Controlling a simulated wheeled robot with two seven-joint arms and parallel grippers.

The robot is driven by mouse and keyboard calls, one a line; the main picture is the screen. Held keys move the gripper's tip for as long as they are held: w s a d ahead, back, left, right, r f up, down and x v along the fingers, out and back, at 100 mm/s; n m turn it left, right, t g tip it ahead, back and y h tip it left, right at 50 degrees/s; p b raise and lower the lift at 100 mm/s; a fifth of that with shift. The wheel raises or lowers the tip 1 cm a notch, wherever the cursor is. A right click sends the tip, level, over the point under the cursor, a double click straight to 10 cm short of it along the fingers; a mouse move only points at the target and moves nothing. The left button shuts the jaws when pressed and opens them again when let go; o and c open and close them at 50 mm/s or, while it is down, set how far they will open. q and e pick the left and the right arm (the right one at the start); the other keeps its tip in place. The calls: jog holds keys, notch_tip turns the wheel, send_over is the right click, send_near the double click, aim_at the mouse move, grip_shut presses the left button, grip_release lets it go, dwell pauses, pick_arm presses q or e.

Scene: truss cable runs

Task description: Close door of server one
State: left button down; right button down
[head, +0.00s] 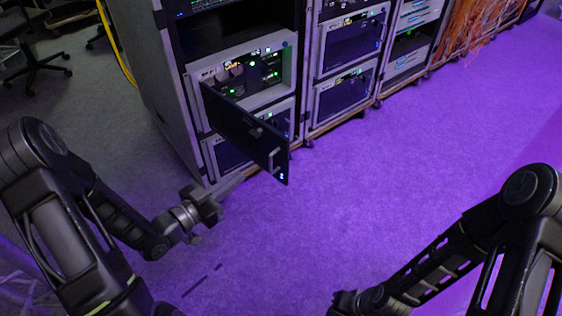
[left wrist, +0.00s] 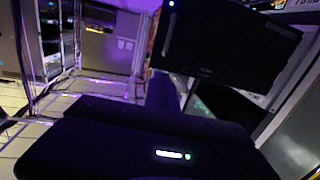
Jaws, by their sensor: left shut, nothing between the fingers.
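The dark door (head: 245,135) of a server (head: 245,72) in the nearest rack stands wide open and sticks out into the room. A handle (head: 273,157) is near its free edge. In the left wrist view, a dark panel that looks like the door (left wrist: 230,45) fills the upper right, past my gripper. My right gripper (head: 340,302) is low at the bottom edge, far from the door; its fingers are unclear.
More racked units (head: 350,40) stand to the right, with orange cables (head: 475,30) beyond. Another unit (head: 235,150) sits below the open one. The carpet (head: 400,160) in front is clear. An office chair (head: 35,68) stands far left, near a yellow cable (head: 115,45).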

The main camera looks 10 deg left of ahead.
aim_at(283, 142)
pick_arm(q)
jog(key=shift+d+r+h, duration=0.25)
jog(key=shift+r+h, duration=0.05)
jog(key=shift+r, duration=0.4)
jog(key=shift+t, duration=0.3)
jog(key=x, duration=1.4)
jog(key=shift+f, duration=0.1)
